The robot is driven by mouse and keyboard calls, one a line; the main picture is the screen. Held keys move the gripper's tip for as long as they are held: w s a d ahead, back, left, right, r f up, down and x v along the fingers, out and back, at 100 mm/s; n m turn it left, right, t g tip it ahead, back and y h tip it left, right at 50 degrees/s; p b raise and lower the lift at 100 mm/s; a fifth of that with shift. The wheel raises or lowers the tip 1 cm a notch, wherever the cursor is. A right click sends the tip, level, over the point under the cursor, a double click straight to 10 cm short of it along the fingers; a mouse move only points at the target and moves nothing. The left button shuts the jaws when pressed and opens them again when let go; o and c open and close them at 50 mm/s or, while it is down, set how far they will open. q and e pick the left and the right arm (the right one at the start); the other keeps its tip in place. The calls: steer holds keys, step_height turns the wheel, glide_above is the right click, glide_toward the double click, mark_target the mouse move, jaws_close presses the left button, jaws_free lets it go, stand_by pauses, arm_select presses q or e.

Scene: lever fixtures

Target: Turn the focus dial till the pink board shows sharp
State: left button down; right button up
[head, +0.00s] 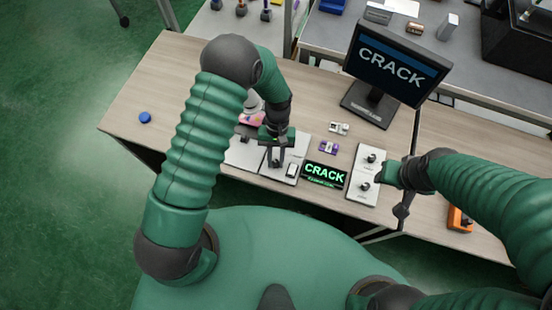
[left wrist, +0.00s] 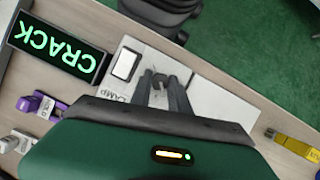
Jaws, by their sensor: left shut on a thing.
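The pink board (head: 252,119) lies at the foot of a white upright device, partly hidden by my left arm. The monitor (head: 385,65) shows the word CRACK in clear, legible letters. My left gripper (head: 276,160) points down at a white panel (head: 290,168) in front of the board. In the left wrist view its fingers (left wrist: 160,90) are closed around a small grey dial, mostly hidden between them. My right gripper (head: 383,173) is beside a white panel with two black knobs (head: 366,172); its jaw opening is not clear.
A lit green CRACK sign (head: 324,174) stands just right of the left gripper, close to it. A purple part (head: 329,147) lies behind the sign. A blue disc (head: 145,117) lies on the clear left table end.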

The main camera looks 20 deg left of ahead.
arm_select(q)
steer(key=shift+w, duration=0.35)
steer(key=c, duration=1.2)
jaws_free()
steer(key=shift+c, duration=0.2)
steer(key=shift+s, duration=0.1)
steer(key=b+v, duration=0.1)
steer(key=v, duration=1.5)
steer(key=shift+w+r, duration=0.2)
steer(key=shift+r, duration=0.1)
steer(key=shift+a, duration=0.1)
steer(key=s+a+r+m+t+y, duration=0.1)
steer(key=s+a+r+m+t, duration=0.1)
steer(key=s+a+t, duration=0.5)
steer(key=s+r, duration=0.1)
steer(key=s, duration=0.3)
steer(key=shift+m, duration=0.3)
